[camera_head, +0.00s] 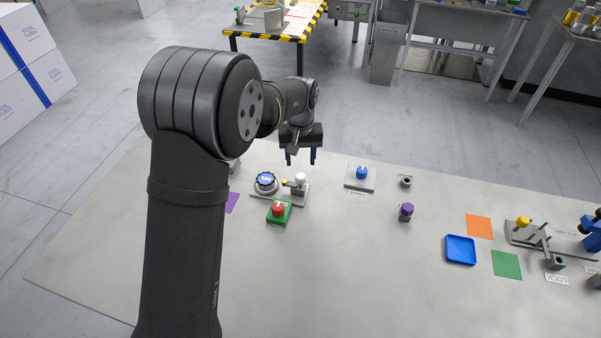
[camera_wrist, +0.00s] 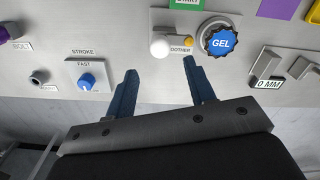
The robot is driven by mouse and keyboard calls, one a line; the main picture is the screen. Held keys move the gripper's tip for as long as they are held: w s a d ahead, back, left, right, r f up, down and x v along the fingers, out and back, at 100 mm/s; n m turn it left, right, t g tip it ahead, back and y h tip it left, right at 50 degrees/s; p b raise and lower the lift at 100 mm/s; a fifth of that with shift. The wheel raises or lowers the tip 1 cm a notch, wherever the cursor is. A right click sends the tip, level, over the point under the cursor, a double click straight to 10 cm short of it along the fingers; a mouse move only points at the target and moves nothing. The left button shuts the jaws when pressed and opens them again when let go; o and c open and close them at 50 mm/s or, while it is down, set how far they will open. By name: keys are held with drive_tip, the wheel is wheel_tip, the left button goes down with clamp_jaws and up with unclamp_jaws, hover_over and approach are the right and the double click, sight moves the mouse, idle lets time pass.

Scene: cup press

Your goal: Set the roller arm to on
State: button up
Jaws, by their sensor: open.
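No label reading "roller arm" is legible, so I cannot tell for sure which part it is. A likely lever with a white ball (camera_head: 300,178) and a small yellow tip (camera_head: 284,182) stands on a grey plate beside the blue-faced GEL dial (camera_head: 265,182). The wrist view shows the white ball (camera_wrist: 160,47), yellow tip (camera_wrist: 188,42) and GEL dial (camera_wrist: 220,41). My gripper (camera_head: 301,160) is open and empty, hanging behind and above the lever. Its two blue fingers (camera_wrist: 160,78) point toward the white ball, apart from it.
A red knob on a green base (camera_head: 279,210) stands in front of the lever. A blue STROKE knob (camera_head: 362,173) is to the right, with a purple knob (camera_head: 406,210) nearby. A blue tray (camera_head: 460,250) and a yellow-knobbed clamp (camera_head: 523,222) are farther right. The table's front middle is clear.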

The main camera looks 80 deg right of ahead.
sight(300, 176)
wheel_tip(300, 176, down, 7)
drive_tip(key=shift+r, duration=0.1)
idle(0.3)
clamp_jaws()
